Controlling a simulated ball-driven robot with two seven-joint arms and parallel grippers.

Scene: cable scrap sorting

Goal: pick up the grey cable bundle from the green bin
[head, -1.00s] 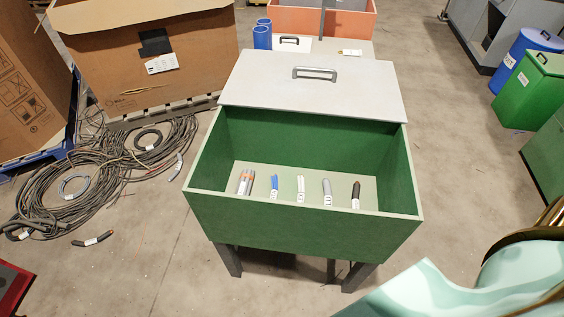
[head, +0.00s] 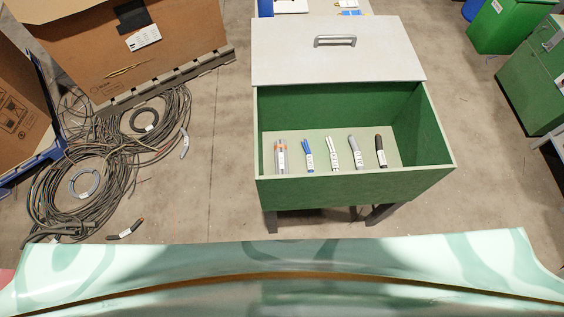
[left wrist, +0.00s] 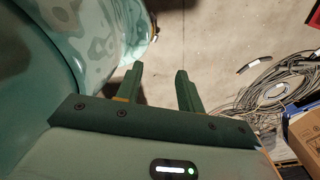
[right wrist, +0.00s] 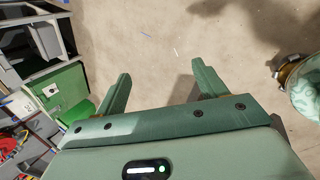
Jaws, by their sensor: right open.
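The green bin (head: 330,187) stands on legs in the head view, right of the middle, with its pale lid (head: 337,62) slid to the back and its inside exposed. A row of short cable bundles lies on its floor. The grey cable bundle (head: 355,153), with a white tag, is second from the right. My left gripper (left wrist: 159,70) is open and empty above bare floor in the left wrist view. My right gripper (right wrist: 160,70) is open and empty above floor in the right wrist view. Neither gripper shows in the head view.
Beside the grey bundle lie a black bundle (head: 380,151) and a white one (head: 333,152); a blue bundle (head: 308,154) and an orange-banded bundle (head: 280,157) are further left. Tangled cables (head: 110,160) and a cardboard box (head: 145,45) are at left. Green cabinets (head: 535,85) stand at right.

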